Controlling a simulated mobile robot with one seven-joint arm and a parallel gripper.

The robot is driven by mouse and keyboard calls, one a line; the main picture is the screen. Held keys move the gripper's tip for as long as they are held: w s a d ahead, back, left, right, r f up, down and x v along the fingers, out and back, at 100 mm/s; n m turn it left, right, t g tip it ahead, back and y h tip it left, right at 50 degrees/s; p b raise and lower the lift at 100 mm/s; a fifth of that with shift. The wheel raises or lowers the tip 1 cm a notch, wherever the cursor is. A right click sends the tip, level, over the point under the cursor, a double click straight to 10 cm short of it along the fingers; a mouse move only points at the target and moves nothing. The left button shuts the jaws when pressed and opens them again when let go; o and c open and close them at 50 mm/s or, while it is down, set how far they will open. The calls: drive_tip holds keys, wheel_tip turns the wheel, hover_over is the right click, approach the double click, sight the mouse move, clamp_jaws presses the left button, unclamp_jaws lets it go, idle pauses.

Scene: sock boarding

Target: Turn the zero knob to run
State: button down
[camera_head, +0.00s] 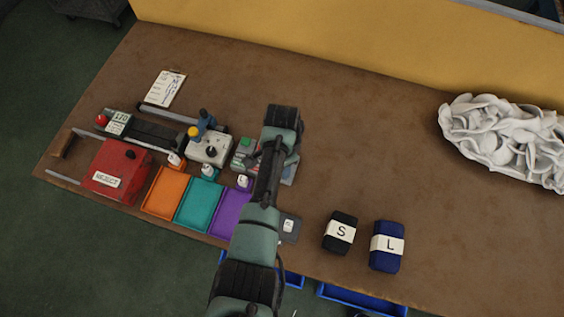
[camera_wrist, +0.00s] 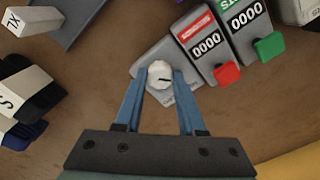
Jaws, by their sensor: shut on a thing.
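The zero knob (camera_wrist: 159,72) is a small white round knob with a short dark pointer line, seen in the wrist view on a grey wedge-shaped box (camera_wrist: 148,52). The pointer line points toward the right of the picture. No run label is readable beside it. My gripper (camera_wrist: 160,82) has its two blue fingers on either side of the knob and is shut on it. In the head view my own arm hides the knob and fingertips; only an edge of the grey box (camera_head: 289,174) shows beside it.
Two counters reading 0000 stand right beside the box, with a red button (camera_wrist: 227,73) and a green button (camera_wrist: 269,46). In the head view, purple (camera_head: 229,212), teal (camera_head: 197,206) and orange (camera_head: 165,194) trays lie left of my arm. Sock bundles S (camera_head: 340,233) and L (camera_head: 387,246) lie right.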

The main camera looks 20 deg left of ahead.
idle(0.4)
drive_tip(key=c, duration=0.5)
unclamp_jaws()
wheel_tip(320, 180, up, 13)
idle(0.5)
